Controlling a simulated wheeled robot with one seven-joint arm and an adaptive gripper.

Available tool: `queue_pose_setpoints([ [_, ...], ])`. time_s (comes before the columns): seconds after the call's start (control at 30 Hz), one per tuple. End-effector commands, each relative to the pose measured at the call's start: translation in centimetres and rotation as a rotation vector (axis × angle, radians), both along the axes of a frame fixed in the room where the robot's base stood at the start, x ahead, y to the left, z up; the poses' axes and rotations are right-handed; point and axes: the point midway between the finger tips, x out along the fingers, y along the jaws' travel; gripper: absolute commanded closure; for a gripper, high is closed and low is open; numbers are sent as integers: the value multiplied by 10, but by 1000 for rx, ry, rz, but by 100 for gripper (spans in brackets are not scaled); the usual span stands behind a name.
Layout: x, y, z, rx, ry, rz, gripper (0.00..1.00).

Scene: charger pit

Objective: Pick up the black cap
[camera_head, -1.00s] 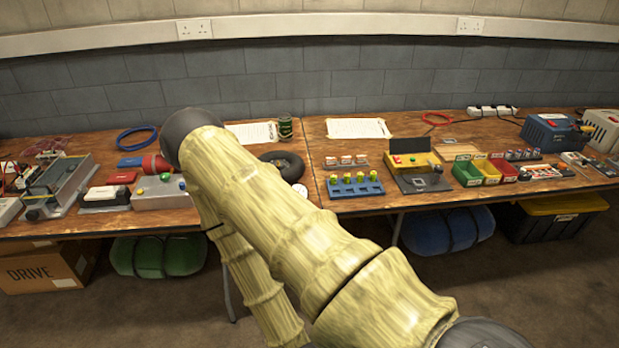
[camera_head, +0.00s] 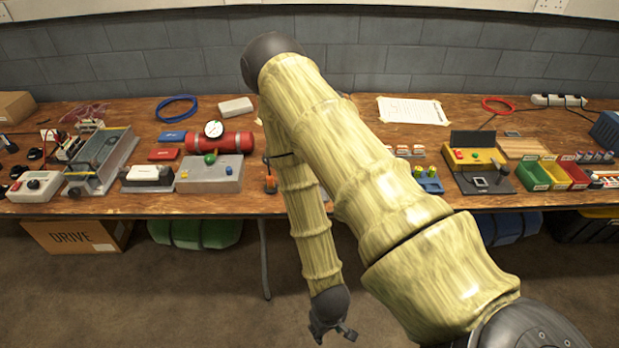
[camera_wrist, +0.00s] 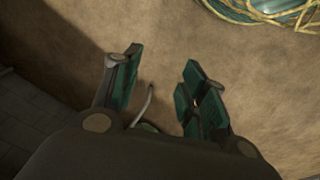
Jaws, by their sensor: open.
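Several small black round pieces (camera_head: 35,153) lie at the far left of the bench in the head view. They are small there, and I cannot tell which one is the black cap. My gripper (camera_head: 332,325) hangs low in front of the bench, below its front edge and far to the right of those pieces. In the wrist view my gripper (camera_wrist: 158,76) is open, with bare brown floor between its fingers and nothing held. No black cap shows in the wrist view.
The wooden bench (camera_head: 255,207) is crowded: a grey box with a green knob (camera_head: 222,176), a red cylinder (camera_head: 232,142), a yellow-topped device (camera_head: 474,160). A cardboard box (camera_head: 80,237) and green bundle (camera_head: 196,232) sit underneath. The floor in front is clear.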

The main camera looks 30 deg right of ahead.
Motion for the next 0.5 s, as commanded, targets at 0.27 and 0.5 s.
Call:
queue_pose_setpoints([
  [0.27,83,-42,52,-81,-102,-28,57],
  [0.5,157,-85,97,-135,-176,-73,57],
])
